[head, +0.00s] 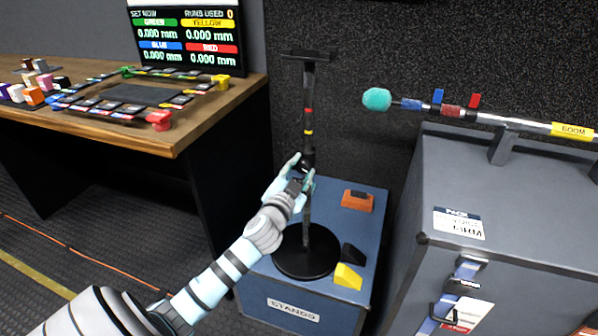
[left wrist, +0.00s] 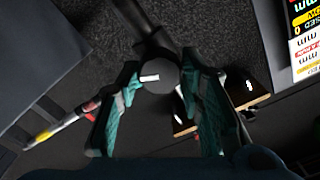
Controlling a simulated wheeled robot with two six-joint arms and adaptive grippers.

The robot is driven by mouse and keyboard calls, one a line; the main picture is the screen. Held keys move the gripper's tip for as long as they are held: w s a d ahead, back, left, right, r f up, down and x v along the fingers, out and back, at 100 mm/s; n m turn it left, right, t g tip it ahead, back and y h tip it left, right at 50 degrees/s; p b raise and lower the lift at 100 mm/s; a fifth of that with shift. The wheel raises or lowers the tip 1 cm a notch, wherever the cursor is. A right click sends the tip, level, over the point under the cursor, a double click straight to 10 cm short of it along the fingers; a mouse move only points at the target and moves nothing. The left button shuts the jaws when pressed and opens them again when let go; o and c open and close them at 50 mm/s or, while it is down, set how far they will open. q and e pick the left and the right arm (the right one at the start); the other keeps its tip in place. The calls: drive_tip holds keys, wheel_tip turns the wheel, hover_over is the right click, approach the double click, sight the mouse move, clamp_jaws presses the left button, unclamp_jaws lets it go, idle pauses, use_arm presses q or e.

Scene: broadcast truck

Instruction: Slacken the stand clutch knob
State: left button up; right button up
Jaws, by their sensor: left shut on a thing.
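The black stand (head: 309,95) rises upright from a round black base (head: 305,262) on the blue STANDS case. It has red and yellow bands on its upper tube and a flat black plate on top. My left gripper (head: 302,172) is at the stand's middle joint. In the left wrist view, the dark round clutch knob (left wrist: 164,74) with a white mark on its face sits between the teal fingers of the same gripper (left wrist: 160,82), which is shut on it. In the head view the fingers mostly hide the knob. My right gripper is not in view.
The blue case (head: 262,285) also carries an orange block (head: 357,201), a black wedge (head: 353,254) and a yellow wedge (head: 348,277). A grey case (head: 510,200) with a boom pole (head: 520,124) above stands right. A wooden desk (head: 190,125) with a screen (head: 187,38) stands left.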

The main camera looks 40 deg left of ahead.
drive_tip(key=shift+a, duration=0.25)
use_arm(q)
drive_tip(key=o, duration=1.2)
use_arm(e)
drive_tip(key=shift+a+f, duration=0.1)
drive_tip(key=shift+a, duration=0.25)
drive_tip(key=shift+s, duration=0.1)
use_arm(q)
drive_tip(key=v, duration=1.2)
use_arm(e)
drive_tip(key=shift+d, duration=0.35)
